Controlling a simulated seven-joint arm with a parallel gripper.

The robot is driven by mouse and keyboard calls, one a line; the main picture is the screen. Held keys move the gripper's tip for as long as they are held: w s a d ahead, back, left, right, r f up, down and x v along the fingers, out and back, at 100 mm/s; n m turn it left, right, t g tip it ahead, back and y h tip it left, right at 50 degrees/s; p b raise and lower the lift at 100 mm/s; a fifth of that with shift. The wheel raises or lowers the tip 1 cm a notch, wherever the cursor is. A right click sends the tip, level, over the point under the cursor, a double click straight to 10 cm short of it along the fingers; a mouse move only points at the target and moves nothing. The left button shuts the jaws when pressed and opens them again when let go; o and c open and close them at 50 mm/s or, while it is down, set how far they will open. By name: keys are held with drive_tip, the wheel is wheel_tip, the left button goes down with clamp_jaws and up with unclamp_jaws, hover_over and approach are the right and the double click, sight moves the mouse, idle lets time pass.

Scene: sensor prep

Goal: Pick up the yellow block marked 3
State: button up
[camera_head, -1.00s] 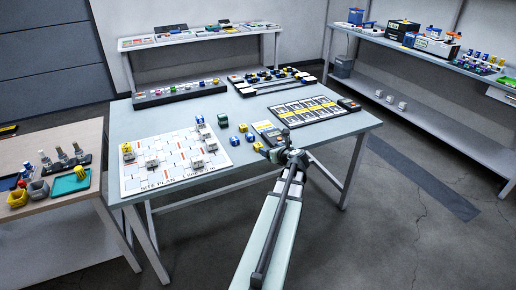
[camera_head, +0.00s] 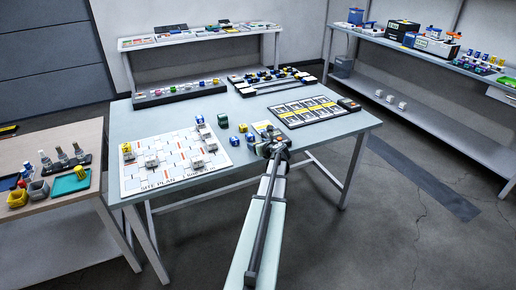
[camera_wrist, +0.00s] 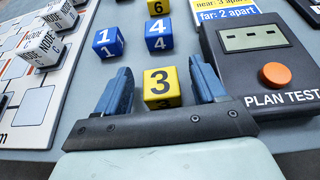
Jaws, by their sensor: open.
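The yellow block marked 3 (camera_wrist: 161,87) stands on the table in the wrist view, with its numbered face toward me. My gripper (camera_wrist: 160,72) is open, with one blue finger on each side of the block. In the head view my gripper (camera_head: 270,146) is low over the near side of the table and hides the block.
Blue block 1 (camera_wrist: 108,42), blue block 4 (camera_wrist: 158,34) and yellow block 6 (camera_wrist: 156,7) stand beyond. The plan test box (camera_wrist: 262,62) with an orange button is close on the right. The site plan board (camera_wrist: 35,75) with node blocks lies left.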

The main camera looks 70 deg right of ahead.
drive_tip(key=shift+w+d+f, duration=0.25)
drive_tip(key=shift+w+d, duration=0.15)
drive_tip(key=c, duration=1)
drive_tip(key=shift+c, duration=0.2)
drive_tip(key=shift+r, duration=0.1)
